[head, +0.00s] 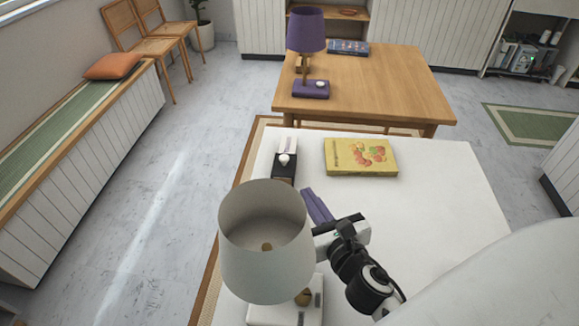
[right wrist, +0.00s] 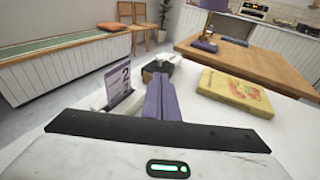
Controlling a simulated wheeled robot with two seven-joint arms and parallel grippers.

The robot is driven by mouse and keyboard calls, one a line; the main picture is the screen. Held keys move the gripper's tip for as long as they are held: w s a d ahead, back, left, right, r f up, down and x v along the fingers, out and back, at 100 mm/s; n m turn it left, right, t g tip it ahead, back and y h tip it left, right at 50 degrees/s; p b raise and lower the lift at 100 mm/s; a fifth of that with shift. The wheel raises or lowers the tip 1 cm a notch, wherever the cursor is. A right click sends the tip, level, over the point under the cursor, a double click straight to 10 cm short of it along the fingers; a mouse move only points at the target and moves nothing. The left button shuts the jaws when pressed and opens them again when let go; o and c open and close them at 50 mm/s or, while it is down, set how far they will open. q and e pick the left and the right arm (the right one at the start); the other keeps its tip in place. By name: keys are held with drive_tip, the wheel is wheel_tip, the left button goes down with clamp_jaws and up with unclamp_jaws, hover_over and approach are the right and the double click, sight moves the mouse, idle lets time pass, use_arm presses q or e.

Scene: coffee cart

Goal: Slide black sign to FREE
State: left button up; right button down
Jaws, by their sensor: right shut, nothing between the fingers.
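The black sign (head: 283,166) is a small dark block with a white knob on top. It sits near the far left part of the white table, with a pale section behind it. In the right wrist view the black sign (right wrist: 150,73) is just beyond my fingertips. I cannot read any lettering on it. My right gripper (head: 306,193) has purple fingers that are shut and empty. They point toward the sign from its near right side, and the wrist view shows the fingers (right wrist: 161,82) close to it. I cannot tell whether they touch. My left gripper is not in view.
A grey-white lamp (head: 266,250) stands left of my right gripper. A yellow book (head: 360,157) lies right of the sign. A purple numbered card (right wrist: 121,85) stands left of my fingers. The white table (head: 440,185) is clear at the right. A wooden table (head: 385,85) holds a purple lamp (head: 306,32).

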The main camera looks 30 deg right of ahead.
approach(285, 161)
drive_tip(key=x, duration=0.5)
drive_tip(key=shift+w+d+f, duration=0.1)
drive_tip(key=shift+w+d, duration=0.1)
drive_tip(key=shift+w, duration=0.5)
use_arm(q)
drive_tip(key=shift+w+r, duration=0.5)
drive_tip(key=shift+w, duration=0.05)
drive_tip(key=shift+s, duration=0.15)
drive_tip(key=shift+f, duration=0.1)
